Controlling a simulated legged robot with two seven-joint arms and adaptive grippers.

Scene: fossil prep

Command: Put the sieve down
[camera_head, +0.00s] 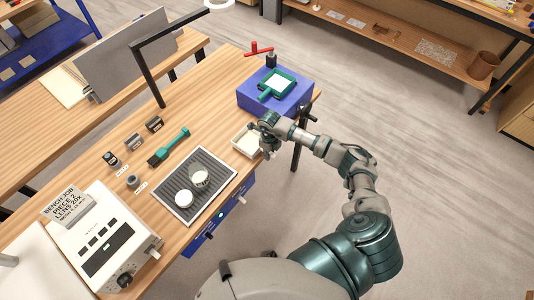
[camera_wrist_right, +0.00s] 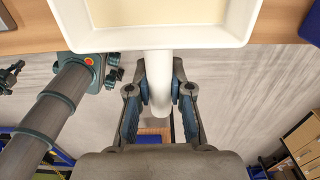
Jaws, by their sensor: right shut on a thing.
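The sieve (camera_head: 237,148) is a white, square, shallow frame with a pale bottom, at the right edge of the bench. In the right wrist view its white rim (camera_wrist_right: 160,38) crosses the top and its white handle (camera_wrist_right: 160,85) points back toward me. My right gripper (camera_head: 266,142) is shut on that handle; in the right wrist view its fingers (camera_wrist_right: 160,105) stand on both sides of it. The sieve looks level. I cannot tell whether it touches the bench top. My left gripper is not in view.
A blue box (camera_head: 256,101) with a green-framed square piece (camera_head: 263,97) stands just behind the sieve. A dark ribbed mat (camera_head: 186,163) with two pale round pieces lies in front. A green-handled brush (camera_head: 176,143) and small dark blocks lie left. Bare wood (camera_head: 207,125) shows between.

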